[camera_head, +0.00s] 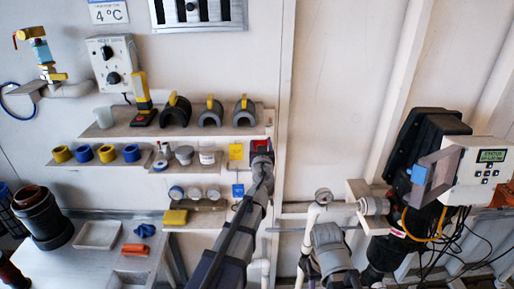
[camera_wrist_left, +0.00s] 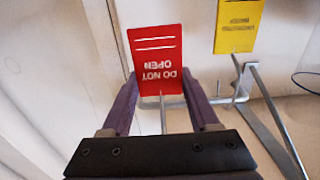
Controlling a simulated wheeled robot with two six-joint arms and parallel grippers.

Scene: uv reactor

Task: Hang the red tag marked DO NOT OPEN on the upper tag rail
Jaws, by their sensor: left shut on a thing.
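The red tag marked DO NOT OPEN (camera_wrist_left: 156,60) is between the two purple fingers of my left gripper (camera_wrist_left: 160,100), which is shut on it. The lettering reads upside down in the left wrist view. In the head view the red tag (camera_head: 261,145) is near the wall post, beyond my left gripper (camera_head: 262,158), which partly covers it. A metal rail with an upturned end (camera_wrist_left: 238,88) lies close behind and below the tag in the wrist view. I cannot tell whether the tag touches it. My right arm shows at the lower middle, its jaw state unclear.
A yellow tag (camera_head: 236,151) hangs just left of the red one, and a blue tag (camera_head: 238,190) hangs lower. Shelves with clamps (camera_head: 210,113) and yellow and blue rings (camera_head: 107,153) are to the left. Pipes and a control box (camera_head: 478,172) are to the right.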

